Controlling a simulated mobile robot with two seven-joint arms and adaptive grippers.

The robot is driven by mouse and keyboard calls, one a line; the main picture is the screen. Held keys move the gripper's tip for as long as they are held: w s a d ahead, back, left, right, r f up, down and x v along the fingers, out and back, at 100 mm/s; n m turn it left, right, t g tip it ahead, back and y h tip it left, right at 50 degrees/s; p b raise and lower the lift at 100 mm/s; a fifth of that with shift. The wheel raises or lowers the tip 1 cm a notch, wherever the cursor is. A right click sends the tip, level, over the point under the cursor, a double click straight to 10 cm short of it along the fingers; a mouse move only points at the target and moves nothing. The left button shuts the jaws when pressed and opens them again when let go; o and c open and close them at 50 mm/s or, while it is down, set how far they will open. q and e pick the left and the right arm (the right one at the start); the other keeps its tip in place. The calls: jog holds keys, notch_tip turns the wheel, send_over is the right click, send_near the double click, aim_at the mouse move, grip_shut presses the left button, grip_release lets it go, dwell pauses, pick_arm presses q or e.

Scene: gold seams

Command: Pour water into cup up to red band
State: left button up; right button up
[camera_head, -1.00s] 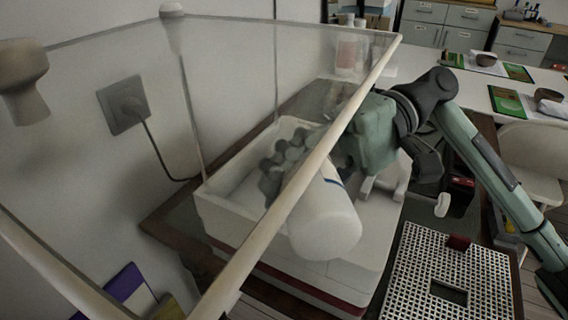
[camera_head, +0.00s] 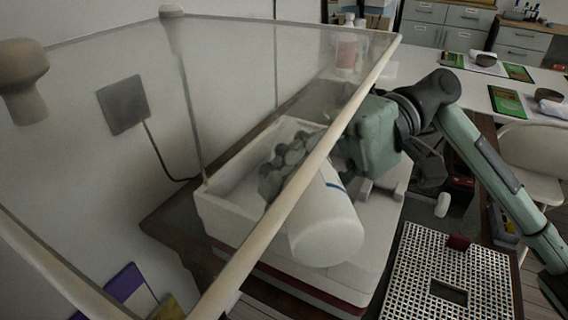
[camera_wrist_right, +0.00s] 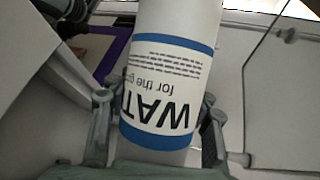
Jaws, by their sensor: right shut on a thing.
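My right gripper (camera_head: 345,170) is shut around a white bottle (camera_head: 326,228), which it holds tilted above a white box, with the rounded end toward the camera. In the right wrist view, the bottle (camera_wrist_right: 170,85) has blue bands and a label reading "WAT…", and the two fingers (camera_wrist_right: 158,115) press on its sides. In the head view the wooden rail partly covers the bottle and fingers. I cannot make out a cup with a red band or any water stream. My left gripper is not in view.
A clear-walled enclosure with a pale wooden rail (camera_head: 290,195) crosses the foreground. Grey lumps (camera_head: 284,163) lie in the white box (camera_head: 228,215). A wall socket (camera_head: 122,104) has a cable.

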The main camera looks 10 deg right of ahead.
jog(key=shift+w+r+n+t+h, duration=0.2)
jog(key=shift+w+n+t, duration=0.2)
jog(key=shift+n+t, duration=0.35)
jog(key=shift+w+r+n+t+h, duration=0.2)
jog(key=shift+w+n+t, duration=0.3)
jog(key=shift+n, duration=0.4)
jog(key=shift+w+r+n+t+h, duration=0.1)
jog(key=shift+w+n+t+h, duration=0.15)
jog(key=shift+n+t, duration=0.55)
jog(key=shift+w, duration=0.1)
